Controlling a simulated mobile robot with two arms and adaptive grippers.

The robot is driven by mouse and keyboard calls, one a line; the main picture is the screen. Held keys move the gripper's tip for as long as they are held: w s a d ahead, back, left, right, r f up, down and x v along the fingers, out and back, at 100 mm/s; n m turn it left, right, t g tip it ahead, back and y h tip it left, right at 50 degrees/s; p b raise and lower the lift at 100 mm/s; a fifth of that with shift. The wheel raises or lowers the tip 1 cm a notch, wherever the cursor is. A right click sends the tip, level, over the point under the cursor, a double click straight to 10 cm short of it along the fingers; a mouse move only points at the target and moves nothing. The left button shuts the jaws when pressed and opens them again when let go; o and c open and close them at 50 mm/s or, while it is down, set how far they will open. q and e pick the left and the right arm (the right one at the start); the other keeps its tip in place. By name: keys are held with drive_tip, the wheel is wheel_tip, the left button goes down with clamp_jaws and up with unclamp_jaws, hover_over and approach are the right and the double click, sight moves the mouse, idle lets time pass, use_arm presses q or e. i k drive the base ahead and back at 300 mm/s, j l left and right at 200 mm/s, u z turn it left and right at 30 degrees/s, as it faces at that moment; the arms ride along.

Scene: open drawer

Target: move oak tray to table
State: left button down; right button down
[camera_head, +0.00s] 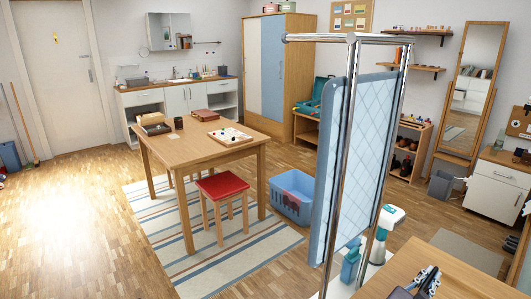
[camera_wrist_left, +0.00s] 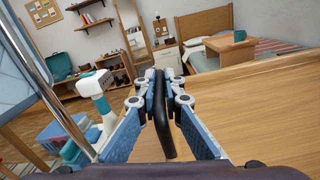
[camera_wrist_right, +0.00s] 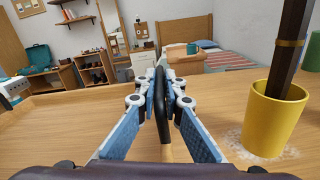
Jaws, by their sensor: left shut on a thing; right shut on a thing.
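The oak tray (camera_head: 455,268) is a broad pale wooden surface at the bottom right of the head view, cut off by the frame. It also shows in the left wrist view (camera_wrist_left: 245,85) and right wrist view (camera_wrist_right: 70,120). My left gripper (camera_head: 428,280) is shut on a black handle (camera_wrist_left: 160,110) at the tray. My right gripper (camera_wrist_right: 162,85) is shut on another black handle (camera_wrist_right: 163,100). A yellow cup (camera_wrist_right: 272,120) with a dark stick stands on the wood. The table (camera_head: 200,150) stands mid-room. What lies under the tray is hidden.
A folding screen (camera_head: 350,170) on a chrome frame stands between me and the table. A red stool (camera_head: 222,186) and blue crate (camera_head: 290,205) are by the table. The table holds boxes, a dark cup and a white board (camera_head: 230,136).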

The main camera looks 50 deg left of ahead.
sight(184, 144)
drive_tip(key=k, duration=0.6)
drive_tip(key=z, duration=2.2)
drive_tip(key=k+j+z, duration=0.15)
drive_tip(key=z, duration=0.25)
drive_tip(key=k+j+z, duration=0.1)
drive_tip(key=z, duration=0.3)
drive_tip(key=k+j, duration=0.2)
drive_tip(key=k, duration=0.2)
drive_tip(key=k+j, duration=0.15)
drive_tip(key=k, duration=0.2)
drive_tip(key=k+j, duration=0.2)
drive_tip(key=k, duration=0.2)
drive_tip(key=k+j+z, duration=0.1)
drive_tip(key=k+z, duration=0.3)
drive_tip(key=k, duration=0.15)
drive_tip(key=k+l+z, duration=0.1)
drive_tip(key=k+z, duration=0.35)
drive_tip(key=k+j+z, duration=0.1)
drive_tip(key=k+z, duration=0.55)
drive_tip(key=z, duration=0.15)
drive_tip(key=k+z, duration=0.75)
drive_tip(key=k, duration=0.15)
drive_tip(key=k+z, duration=0.35)
drive_tip(key=k, duration=0.15)
